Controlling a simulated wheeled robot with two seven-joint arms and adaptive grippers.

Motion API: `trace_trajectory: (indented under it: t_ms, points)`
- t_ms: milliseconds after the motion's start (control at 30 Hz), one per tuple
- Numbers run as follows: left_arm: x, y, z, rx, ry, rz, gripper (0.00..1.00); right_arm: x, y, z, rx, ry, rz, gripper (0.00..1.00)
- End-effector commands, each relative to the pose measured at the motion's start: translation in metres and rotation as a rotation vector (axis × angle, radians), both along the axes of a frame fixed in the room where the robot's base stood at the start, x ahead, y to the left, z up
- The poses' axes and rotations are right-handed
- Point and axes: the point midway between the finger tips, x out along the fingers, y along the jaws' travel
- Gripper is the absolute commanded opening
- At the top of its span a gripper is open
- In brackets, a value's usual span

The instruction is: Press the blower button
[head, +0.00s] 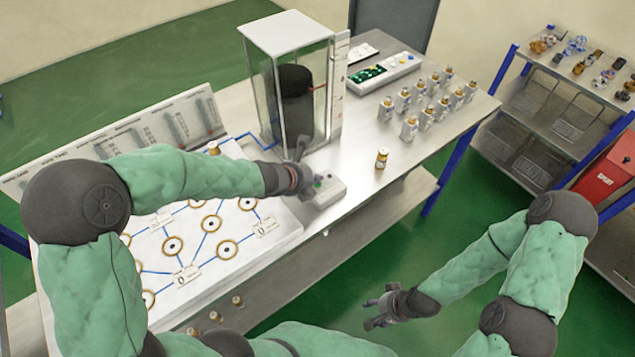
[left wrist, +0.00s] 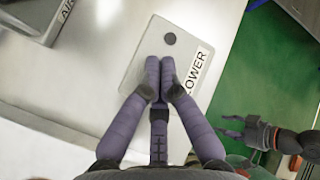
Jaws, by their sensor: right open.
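The blower box (head: 331,192) is a small pale block on the metal table, in front of the glass chamber. In the left wrist view the box (left wrist: 138,52) carries the label "BLOWER" (left wrist: 197,75), partly hidden by my fingers, and a dark round button (left wrist: 170,39). My left gripper (head: 308,178) is over the box; in the left wrist view its fingers (left wrist: 160,65) are together and empty, with the tips just short of the button. Whether they touch the box I cannot tell. My right gripper (head: 374,312) is open and empty, away from the table over the floor.
The glass chamber (head: 292,85) with a dark cylinder stands behind the box. A white board with ringed holes and blue lines (head: 212,224) lies to the left. A small bottle (head: 381,158) and several capped vials (head: 430,100) stand to the right. The table's front edge is close to the box.

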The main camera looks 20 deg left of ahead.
Motion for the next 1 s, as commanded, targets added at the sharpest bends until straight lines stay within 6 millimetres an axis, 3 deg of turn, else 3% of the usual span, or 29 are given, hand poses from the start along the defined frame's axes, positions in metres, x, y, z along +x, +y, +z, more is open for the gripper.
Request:
trace_trajectory:
  t_ms: [467, 1000]
  points:
    - [0.0, 0.0, -0.002, 0.001, 0.002, -0.001, 0.0, 0.0, 0.0, -0.001, 0.0, 0.0, 0.0, 0.55]
    - [0.0, 0.0, 0.014, 0.0, 0.002, 0.001, 0.0, 0.0, 0.0, 0.013, 0.0, 0.0, 0.0, 0.55]
